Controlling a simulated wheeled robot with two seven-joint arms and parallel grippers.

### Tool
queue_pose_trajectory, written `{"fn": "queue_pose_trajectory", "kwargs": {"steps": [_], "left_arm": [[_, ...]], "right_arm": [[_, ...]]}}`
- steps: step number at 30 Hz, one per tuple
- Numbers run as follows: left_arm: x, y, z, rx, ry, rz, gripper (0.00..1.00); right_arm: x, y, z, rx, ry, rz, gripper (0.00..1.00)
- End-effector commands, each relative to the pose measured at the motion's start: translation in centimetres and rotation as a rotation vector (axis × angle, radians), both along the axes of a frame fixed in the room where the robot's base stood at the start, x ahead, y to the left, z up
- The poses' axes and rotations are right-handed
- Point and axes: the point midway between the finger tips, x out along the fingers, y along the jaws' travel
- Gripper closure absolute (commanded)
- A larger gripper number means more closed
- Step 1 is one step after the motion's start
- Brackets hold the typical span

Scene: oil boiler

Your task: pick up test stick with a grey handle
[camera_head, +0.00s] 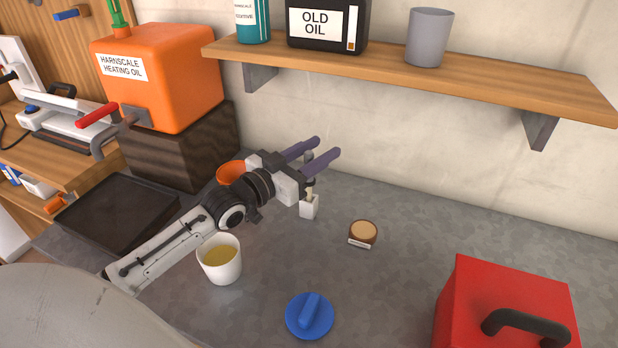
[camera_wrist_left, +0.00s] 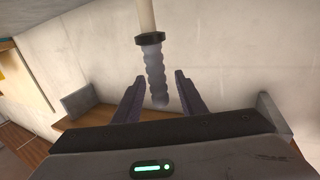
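The test stick's grey ribbed handle (camera_wrist_left: 155,75) lies between the fingers of my left gripper (camera_wrist_left: 159,76) in the left wrist view. A black collar and a pale shaft extend above it in that picture. In the head view the stick (camera_head: 310,189) stands in a small white holder (camera_head: 309,208) on the grey worktop, its handle partly hidden by a finger. My left gripper (camera_head: 325,148) is open, with its two purple fingers on either side of the handle. I see a gap beside the handle, so it is not gripped. My right gripper is not in view.
A white cup of yellow liquid (camera_head: 220,261) stands below my left arm, with an orange cup (camera_head: 231,172) behind it. A wooden shelf (camera_head: 480,82) hangs above.

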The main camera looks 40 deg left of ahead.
Motion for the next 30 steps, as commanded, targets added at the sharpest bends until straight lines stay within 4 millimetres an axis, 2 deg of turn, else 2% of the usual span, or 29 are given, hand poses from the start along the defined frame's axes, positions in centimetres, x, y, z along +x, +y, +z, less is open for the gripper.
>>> {"fn": "queue_pose_trajectory", "kwargs": {"steps": [4,11,15,18,26,30], "left_arm": [[1.1,-0.2,0.0,0.000,0.000,0.000,0.62],[1.1,-0.2,0.0,0.000,0.001,-0.001,0.62],[1.1,-0.2,0.0,0.000,0.000,-0.001,0.86],[1.1,-0.2,0.0,0.000,0.000,-0.001,1.00],[1.1,-0.2,0.1,0.001,-0.001,-0.001,1.00],[1.1,-0.2,1.6,0.000,-0.004,-0.001,1.00]], "right_arm": [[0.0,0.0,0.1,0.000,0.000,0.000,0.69],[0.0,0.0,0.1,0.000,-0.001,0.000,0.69],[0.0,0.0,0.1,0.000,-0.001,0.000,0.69],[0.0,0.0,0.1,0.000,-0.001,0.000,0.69],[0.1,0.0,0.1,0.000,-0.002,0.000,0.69],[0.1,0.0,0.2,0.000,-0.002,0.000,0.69]]}}
